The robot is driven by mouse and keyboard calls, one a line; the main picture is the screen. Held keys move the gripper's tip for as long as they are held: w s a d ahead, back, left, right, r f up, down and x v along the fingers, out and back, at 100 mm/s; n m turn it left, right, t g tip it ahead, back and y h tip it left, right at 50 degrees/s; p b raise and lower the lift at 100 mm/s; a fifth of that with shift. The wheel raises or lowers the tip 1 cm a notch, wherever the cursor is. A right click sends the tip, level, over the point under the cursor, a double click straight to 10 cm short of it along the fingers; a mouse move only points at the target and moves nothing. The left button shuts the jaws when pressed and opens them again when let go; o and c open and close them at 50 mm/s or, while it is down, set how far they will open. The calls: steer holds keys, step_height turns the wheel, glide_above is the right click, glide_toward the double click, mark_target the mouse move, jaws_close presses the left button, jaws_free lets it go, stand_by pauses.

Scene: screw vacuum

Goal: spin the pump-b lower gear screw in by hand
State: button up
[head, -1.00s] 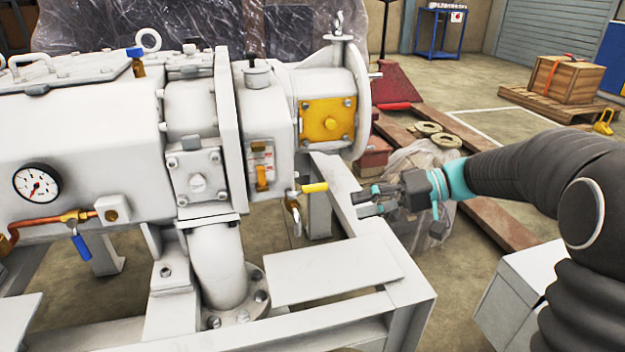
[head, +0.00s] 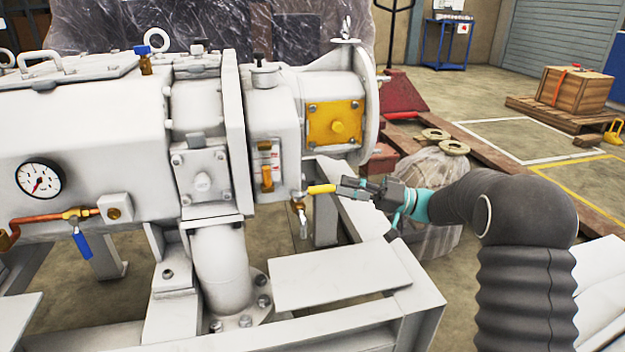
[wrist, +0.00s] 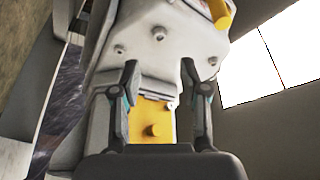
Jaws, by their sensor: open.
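Pump-b's white body fills the left of the head view. A yellow handle-like rod (head: 321,189) sticks out low on its gear end, above a small hanging brass valve (head: 302,215). My gripper (head: 342,187) is just right of the rod's end; contact cannot be told. In the wrist view my gripper (wrist: 158,66) is open, its two fingers apart and nothing visible held. A grey bolted plate (wrist: 165,50) lies beyond the fingers. A yellow plate with a knob (wrist: 153,128) shows lower between them. I cannot tell which small fastener is the lower gear screw.
A yellow cover (head: 335,122) is bolted on the gear end, above the rod. A white frame rail (head: 362,215) runs below my gripper. A sight glass (head: 267,165) is left of the rod. A plastic-wrapped item (head: 432,172) stands behind my gripper.

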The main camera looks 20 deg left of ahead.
mark_target(304, 177)
steer(key=x, duration=0.8)
steer(key=shift+a, duration=0.2)
steer(key=shift+c, duration=0.2)
jaws_close()
